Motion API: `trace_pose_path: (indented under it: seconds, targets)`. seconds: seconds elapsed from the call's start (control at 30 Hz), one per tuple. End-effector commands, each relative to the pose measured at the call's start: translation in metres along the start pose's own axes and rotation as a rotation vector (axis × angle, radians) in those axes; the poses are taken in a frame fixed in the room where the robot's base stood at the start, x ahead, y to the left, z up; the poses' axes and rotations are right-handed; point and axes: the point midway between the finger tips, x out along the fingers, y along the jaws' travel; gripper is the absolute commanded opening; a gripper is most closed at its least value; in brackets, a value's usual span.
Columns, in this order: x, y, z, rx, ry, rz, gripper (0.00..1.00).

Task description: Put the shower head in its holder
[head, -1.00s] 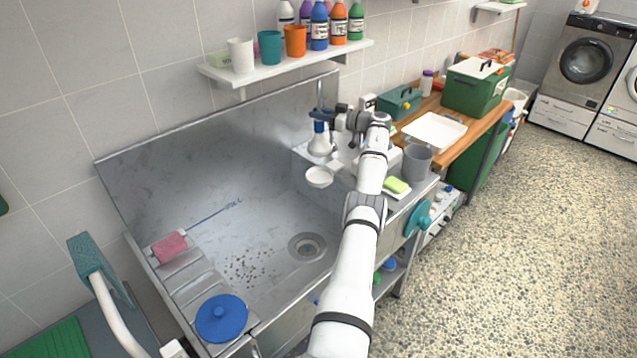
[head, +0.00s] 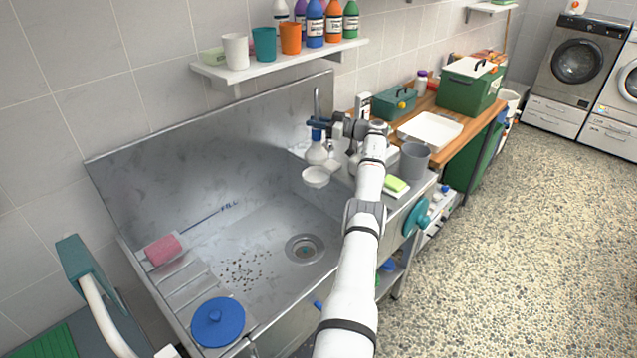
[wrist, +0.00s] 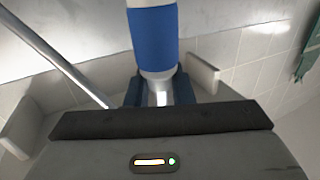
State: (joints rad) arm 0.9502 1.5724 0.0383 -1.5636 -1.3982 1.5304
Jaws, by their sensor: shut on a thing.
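The shower head (head: 316,153) is white with a blue band on its handle. My gripper (head: 318,125) is shut on the handle and holds it upright above the back right of the steel sink (head: 215,263). The blue band (wrist: 153,38) fills the upper middle of the wrist view, with the jaws (wrist: 158,92) just below it.
A metal pipe (head: 317,100) rises behind my gripper. A shelf (head: 290,62) with cups and bottles hangs above the sink. A grey cup (head: 414,162) and a green sponge (head: 395,185) are to the right. A blue lid (head: 217,322) is at front left.

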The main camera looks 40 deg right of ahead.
Motion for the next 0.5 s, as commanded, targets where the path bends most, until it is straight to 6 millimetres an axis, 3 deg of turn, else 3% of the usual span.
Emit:
trace_pose_path:
  seconds: [0.27,0.5]
  targets:
    - [0.005,-0.002,-0.001,-0.002,0.001,-0.007,0.0]
    - [0.007,-0.003,0.017,-0.001,0.001,-0.008,0.0]
